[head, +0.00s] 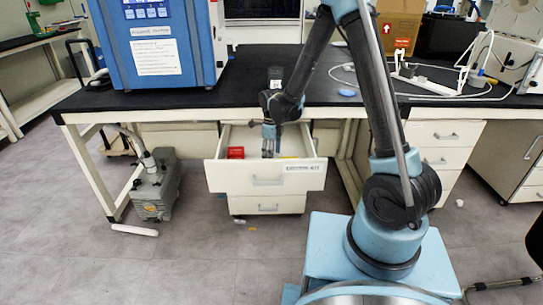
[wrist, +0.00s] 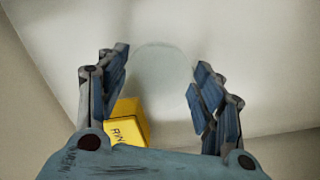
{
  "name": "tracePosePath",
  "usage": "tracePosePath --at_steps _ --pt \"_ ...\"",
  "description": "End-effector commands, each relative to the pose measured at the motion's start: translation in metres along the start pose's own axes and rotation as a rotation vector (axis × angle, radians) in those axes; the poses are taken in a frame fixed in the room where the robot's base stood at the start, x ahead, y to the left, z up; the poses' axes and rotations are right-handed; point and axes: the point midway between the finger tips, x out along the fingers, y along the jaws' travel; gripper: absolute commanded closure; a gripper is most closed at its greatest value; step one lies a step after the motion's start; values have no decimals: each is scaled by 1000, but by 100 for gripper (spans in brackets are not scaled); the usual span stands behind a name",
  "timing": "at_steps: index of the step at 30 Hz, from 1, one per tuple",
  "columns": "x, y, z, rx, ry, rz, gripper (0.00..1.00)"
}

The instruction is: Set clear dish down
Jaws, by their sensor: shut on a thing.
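The clear dish (wrist: 160,72) shows in the wrist view as a faint, round, see-through disc between the fingertips of my gripper (wrist: 160,82). The fingers stand apart at the dish's width and are shut on it. In the head view my gripper (head: 268,149) points down into the open top drawer (head: 231,177) under the bench. I cannot make out the dish in the head view. I cannot tell whether the dish touches the drawer floor.
A yellow box (wrist: 128,120) lies close to the left finger in the wrist view. The black bench top (head: 180,100) overhangs behind. A blue machine (head: 150,50) stands on the bench.

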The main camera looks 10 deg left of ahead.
Motion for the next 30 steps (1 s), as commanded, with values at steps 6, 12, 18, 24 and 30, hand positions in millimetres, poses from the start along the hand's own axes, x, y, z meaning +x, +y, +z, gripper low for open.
tracePosePath --at_steps 6,12,18,24,30 --pt "10 0 0 1 0 0 62" --pt "11 0 -1 1 0 0 62" --pt "11 0 -1 1 0 0 19" --pt "11 0 -1 1 0 0 19" --pt "8 0 -1 1 0 0 19"
